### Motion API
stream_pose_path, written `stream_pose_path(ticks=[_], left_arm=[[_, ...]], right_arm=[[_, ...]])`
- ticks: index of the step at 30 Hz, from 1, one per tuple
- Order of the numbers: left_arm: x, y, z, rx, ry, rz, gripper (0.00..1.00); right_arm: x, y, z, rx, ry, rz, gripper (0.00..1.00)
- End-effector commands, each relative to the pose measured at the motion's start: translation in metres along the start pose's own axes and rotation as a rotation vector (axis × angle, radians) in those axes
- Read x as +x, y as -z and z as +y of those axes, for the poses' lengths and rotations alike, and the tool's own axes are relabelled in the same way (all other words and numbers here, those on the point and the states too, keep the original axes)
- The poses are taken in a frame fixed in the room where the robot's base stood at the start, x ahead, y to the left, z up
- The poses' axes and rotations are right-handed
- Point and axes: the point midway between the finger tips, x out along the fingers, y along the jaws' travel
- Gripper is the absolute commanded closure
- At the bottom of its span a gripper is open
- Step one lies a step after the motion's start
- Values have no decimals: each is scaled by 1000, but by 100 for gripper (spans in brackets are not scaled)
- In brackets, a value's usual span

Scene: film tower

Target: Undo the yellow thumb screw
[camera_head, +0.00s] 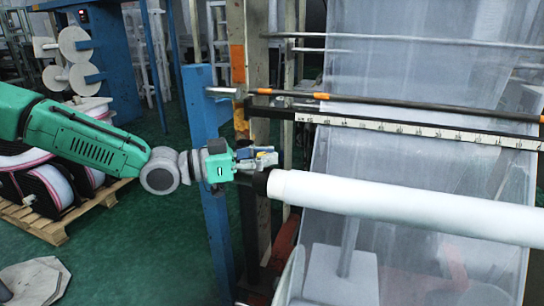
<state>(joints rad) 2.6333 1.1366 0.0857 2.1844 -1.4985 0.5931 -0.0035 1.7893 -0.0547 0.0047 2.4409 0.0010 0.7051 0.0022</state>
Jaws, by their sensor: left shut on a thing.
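My left arm comes in from the left, and my left gripper (262,160) is at the near end of the white film roll (400,207), beside the black collar (262,184). Its fingers are closed on a small part at the roll's end, which fits the yellow thumb screw. The fingers hide most of that part, so its turn and depth cannot be told. The gripper is just right of the blue post (212,225). My right gripper is not in view.
A measuring rule (420,132) and a dark bar with orange bands (400,102) cross above the roll. Clear film (400,60) hangs behind. Rolls on a wooden pallet (55,222) stand at left. Green floor (140,260) is open at lower left.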

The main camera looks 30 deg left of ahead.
Motion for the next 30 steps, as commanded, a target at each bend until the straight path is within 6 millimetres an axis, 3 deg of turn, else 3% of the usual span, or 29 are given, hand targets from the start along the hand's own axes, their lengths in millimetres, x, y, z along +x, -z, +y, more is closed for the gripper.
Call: stream_pose_path(ticks=[11,12,15,25,30], left_arm=[[-2,-4,0,-7,2,-7,100],[-2,-5,0,-7,2,-8,84],[-2,-4,0,-6,2,-7,56],[4,-2,0,-1,1,-9,56],[-5,1,2,3,2,-6,56]], right_arm=[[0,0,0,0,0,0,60],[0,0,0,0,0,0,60],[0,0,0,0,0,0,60],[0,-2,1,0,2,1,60],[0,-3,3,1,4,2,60]])
